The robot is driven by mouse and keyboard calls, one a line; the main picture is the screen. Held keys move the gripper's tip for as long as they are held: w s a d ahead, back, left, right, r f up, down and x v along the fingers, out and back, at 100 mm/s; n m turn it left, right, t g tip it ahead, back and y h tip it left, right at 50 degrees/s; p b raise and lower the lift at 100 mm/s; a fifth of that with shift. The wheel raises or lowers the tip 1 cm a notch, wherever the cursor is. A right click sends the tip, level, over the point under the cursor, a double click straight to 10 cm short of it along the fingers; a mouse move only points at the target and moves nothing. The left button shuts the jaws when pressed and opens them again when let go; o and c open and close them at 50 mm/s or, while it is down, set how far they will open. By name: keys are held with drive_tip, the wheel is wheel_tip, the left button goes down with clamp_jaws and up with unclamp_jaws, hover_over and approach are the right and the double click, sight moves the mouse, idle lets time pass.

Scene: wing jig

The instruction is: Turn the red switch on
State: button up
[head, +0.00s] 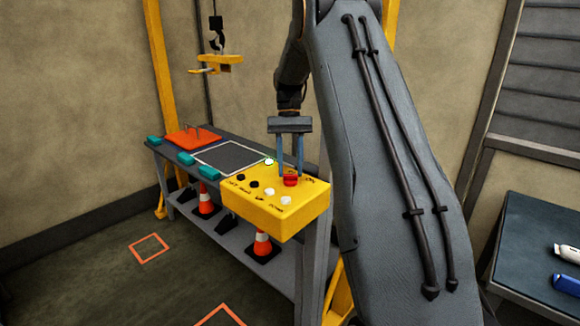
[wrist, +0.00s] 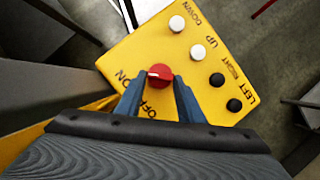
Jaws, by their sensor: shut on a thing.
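The red switch (head: 290,181) is a round knob on top of a yellow control box (head: 275,216) at the right end of the workbench. In the wrist view the red switch (wrist: 160,74) has a white pointer mark and sits between the printed words ON and OFF. The mark lies roughly across the picture; I cannot tell which word it points to. My gripper (head: 291,175) is above the box with its blue fingers pointing down, one on each side of the knob, shut on it. It also shows in the wrist view (wrist: 158,84).
White buttons (wrist: 198,52) for UP and DOWN and black buttons (wrist: 217,80) for LEFT and RIGHT sit beside the switch. A yellow hoist clamp (head: 218,62) hangs over the bench. An orange part (head: 187,139) lies at the bench's far end. Cones (head: 262,243) stand on the lower shelf.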

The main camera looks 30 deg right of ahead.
drive_tip(key=o, duration=1.1)
drive_tip(key=shift+c, duration=0.2)
drive_tip(key=b+v, duration=0.2)
drive_tip(key=v, duration=0.5)
drive_tip(key=shift+r, duration=0.4)
